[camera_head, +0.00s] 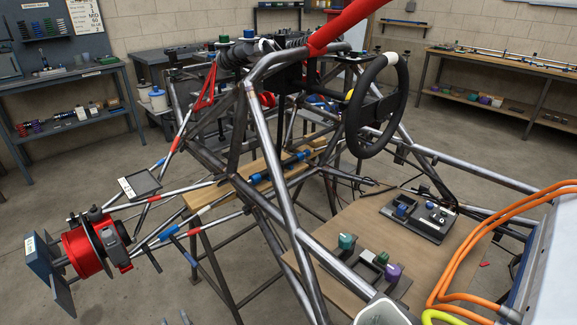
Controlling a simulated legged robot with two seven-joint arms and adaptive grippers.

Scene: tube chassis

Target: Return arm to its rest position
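Only the grey tips of my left gripper (179,322) show, at the bottom edge left of centre. They stand apart with a gap between them, and I see nothing held there. The rest of that gripper and its arm are cut off by the picture's edge. The tips are in front of the tube chassis (278,170), below and to the right of its red hub assembly (82,252). They appear clear of the tubes. My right gripper is not in view.
A black steering wheel (377,105) and a red tube (345,22) rise from the chassis. A wooden panel (330,222) carries coloured knobs and a small device (420,215). Orange cables (465,255) run at right. Workbenches (70,120) line the walls. Bare floor lies at lower left.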

